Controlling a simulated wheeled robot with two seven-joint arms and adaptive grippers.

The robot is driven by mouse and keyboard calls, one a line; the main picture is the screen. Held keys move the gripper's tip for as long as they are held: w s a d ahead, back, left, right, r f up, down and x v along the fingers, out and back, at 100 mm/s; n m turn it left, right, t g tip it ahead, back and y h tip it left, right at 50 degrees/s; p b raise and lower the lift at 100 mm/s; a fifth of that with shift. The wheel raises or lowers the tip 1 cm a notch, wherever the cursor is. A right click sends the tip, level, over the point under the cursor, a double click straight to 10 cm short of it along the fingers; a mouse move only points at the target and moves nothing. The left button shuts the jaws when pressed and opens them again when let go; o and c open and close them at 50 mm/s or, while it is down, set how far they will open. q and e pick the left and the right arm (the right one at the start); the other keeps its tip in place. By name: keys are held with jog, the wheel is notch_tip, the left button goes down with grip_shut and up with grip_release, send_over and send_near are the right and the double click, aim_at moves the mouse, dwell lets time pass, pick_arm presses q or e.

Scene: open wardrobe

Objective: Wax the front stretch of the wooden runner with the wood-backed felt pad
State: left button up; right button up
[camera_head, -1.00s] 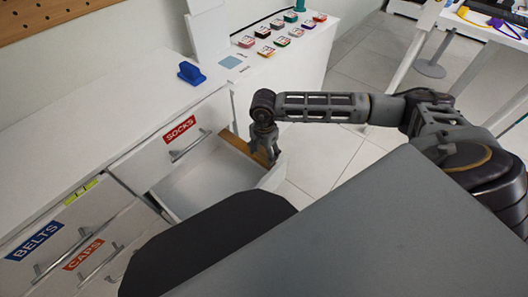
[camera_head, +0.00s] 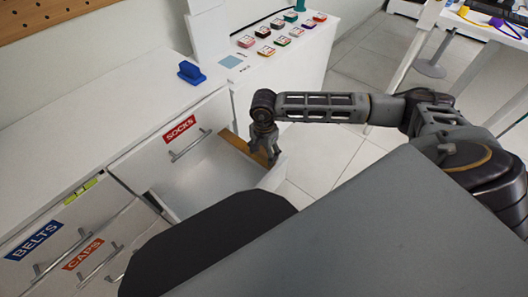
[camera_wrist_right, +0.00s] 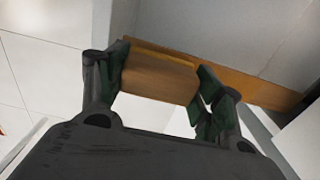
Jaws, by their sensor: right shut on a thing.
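The wooden runner (camera_head: 232,143) is an orange-brown strip along the right side of the open drawer (camera_head: 203,175); it also shows in the right wrist view (camera_wrist_right: 262,90). My right gripper (camera_head: 270,158) is at the runner's front stretch. In the right wrist view my right gripper (camera_wrist_right: 160,85) is shut on the wood-backed felt pad (camera_wrist_right: 158,78), a brown wooden block between its two fingers. The pad lies against or just over the runner; its felt face is hidden, so contact is unclear. My left gripper is not in view.
The closed drawer front labelled SOCKS (camera_head: 180,128) stands beside the opening. A blue block-like object (camera_head: 191,72) sits on the white dresser top (camera_head: 90,125). Several small coloured boxes (camera_head: 265,32) stand farther back. Tiled floor (camera_head: 325,150) is clear to the right.

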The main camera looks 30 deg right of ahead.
jog(key=shift+f+b, duration=0.45)
jog(key=shift+f, duration=0.2)
dwell(1.1)
jog(key=shift+w, duration=0.1)
jog(key=shift+w+a+b, duration=0.25)
jog(key=shift+w+b, duration=0.05)
jog(key=shift+w, duration=0.4)
jog(key=shift+w+a+b, duration=0.25)
jog(key=shift+w+b, duration=0.05)
jog(key=shift+w, duration=0.35)
jog(key=shift+w+a+b, duration=0.25)
jog(key=shift+w+b, duration=0.1)
jog(key=shift+w, duration=0.35)
jog(key=shift+w+a+b, duration=0.25)
jog(key=shift+w+b, duration=0.1)
jog(key=shift+w, duration=0.35)
jog(key=shift+w, duration=0.1)
jog(key=shift+w+a+b, duration=0.25)
jog(key=shift+w+b, duration=0.1)
jog(key=shift+w, duration=0.35)
jog(key=shift+w+a+b, duration=0.25)
jog(key=shift+w+b, duration=0.05)
jog(key=shift+w, duration=0.35)
jog(key=shift+w, duration=0.1)
